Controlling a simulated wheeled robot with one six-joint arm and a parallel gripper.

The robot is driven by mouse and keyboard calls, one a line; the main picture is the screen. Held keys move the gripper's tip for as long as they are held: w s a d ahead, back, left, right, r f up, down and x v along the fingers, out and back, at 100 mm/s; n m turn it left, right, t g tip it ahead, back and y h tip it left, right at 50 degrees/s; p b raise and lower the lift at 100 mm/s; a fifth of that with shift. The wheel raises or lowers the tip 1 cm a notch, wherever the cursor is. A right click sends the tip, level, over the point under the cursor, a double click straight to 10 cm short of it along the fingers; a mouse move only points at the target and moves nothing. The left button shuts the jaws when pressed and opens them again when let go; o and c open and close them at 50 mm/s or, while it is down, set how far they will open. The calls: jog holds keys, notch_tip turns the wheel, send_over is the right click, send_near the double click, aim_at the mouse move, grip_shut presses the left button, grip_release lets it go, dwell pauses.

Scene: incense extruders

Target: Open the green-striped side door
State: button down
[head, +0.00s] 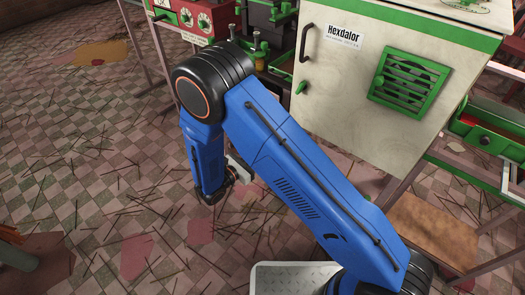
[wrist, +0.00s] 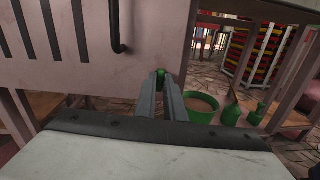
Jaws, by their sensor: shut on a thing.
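In the wrist view, my gripper (wrist: 160,78) is shut on a small green knob (wrist: 160,72) at the lower right of a pale panel (wrist: 85,70). Only the knob's tip shows between the fingers. The panel has dark upright slots on its left and a black bar handle (wrist: 118,28) above the knob. In the head view, a cream cabinet (head: 345,110) with a green stripe along its top has a dark handle, a green latch (head: 301,87) and a green vent. Any gap at the panel is not clear.
A green bucket (wrist: 203,106) and green bottles (wrist: 232,115) stand right of my gripper in the wrist view. A red and green machine (head: 196,20) stands behind my arm. Open tiled floor (head: 85,190) with scattered sticks lies to the left.

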jog(key=s+a, duration=0.6)
jog(key=a, duration=0.5)
jog(key=shift+a, duration=0.3)
jog(key=shift+w, duration=0.1)
jog(key=c, duration=1.8)
grip_release()
jog(key=shift+c, duration=0.2)
jog(key=shift+d, duration=0.15)
jog(key=v, duration=1.7)
jog(key=shift+r, duration=0.15)
